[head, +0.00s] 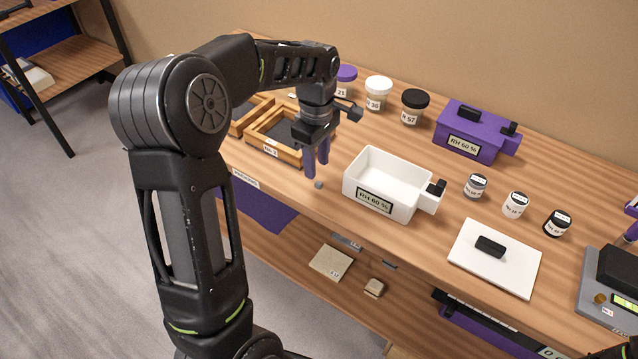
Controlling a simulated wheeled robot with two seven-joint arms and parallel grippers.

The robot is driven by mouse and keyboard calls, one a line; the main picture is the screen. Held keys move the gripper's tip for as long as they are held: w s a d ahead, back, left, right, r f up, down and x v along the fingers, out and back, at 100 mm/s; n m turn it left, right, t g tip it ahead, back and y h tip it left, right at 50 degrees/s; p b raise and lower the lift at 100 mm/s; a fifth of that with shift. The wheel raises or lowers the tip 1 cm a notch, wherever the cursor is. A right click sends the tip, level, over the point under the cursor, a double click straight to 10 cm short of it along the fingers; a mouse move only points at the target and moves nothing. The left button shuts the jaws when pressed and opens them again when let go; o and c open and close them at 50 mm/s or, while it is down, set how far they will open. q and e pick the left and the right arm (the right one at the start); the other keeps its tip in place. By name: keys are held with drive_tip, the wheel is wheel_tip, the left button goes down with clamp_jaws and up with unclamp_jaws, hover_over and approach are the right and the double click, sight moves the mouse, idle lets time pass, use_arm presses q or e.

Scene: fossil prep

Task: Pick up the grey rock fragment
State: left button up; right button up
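The grey rock fragment (318,184) is a small roundish piece lying on the wooden bench near its front edge, left of the white box. My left gripper (316,169) points down just above and behind it, with two purple fingers. The fingers are apart with a gap between them, and nothing shows between them. The fragment sits just below the fingertips; whether a finger touches it I cannot tell.
An open white box (381,208) marked RH 60 % stands close right of the fragment. Wooden trays (262,148) lie behind left. Jars (378,92), a purple box (474,128) and a white board (480,274) stand farther off. The bench's front edge is close.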

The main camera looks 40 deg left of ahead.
sight(318, 182)
use_arm(q)
drive_tip(key=shift+f, duration=0.2)
wheel_tip(318, 182, down, 5)
drive_tip(key=shift+d+p, duration=0.1)
drive_tip(key=shift+p, duration=0.2)
drive_tip(key=shift+c, duration=0.5)
clamp_jaws()
idle(0.4)
